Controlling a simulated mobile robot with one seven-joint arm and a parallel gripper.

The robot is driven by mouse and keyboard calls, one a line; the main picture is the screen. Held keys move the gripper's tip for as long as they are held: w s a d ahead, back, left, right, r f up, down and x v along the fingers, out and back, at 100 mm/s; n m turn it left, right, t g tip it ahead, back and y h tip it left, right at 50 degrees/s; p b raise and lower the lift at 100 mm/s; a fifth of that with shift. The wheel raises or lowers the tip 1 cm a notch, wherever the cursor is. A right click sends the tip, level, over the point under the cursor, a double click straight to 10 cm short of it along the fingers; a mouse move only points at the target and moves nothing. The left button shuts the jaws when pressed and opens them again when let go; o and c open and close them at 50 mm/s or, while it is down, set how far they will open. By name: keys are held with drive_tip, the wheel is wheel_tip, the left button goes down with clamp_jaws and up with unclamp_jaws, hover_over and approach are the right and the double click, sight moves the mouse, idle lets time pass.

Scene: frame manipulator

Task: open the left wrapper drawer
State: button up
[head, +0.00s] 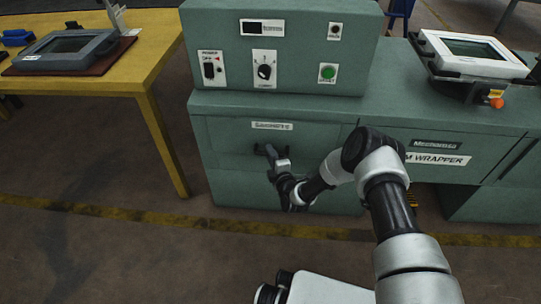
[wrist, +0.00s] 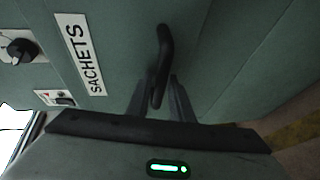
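The left drawer is a green front labelled "Sachets" (head: 225,140) on the green wrapper machine. It looks flush with the cabinet. In the wrist view the drawer front (wrist: 225,50) fills most of the picture. Its black handle (wrist: 164,50) runs roughly up and down there. My gripper (wrist: 159,82) is open, with one finger on each side of the handle's lower part. I cannot tell if the fingers touch it. In the head view my gripper (head: 272,157) is at the drawer front and hides part of the handle (head: 260,148).
A control box (head: 280,45) with knobs and a green button sits on top of the cabinet. A touch panel (head: 470,50) stands at the right. A yellow table (head: 150,50) stands at the left. The floor (head: 100,240) before the drawer is clear.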

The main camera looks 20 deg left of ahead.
clamp_jaws()
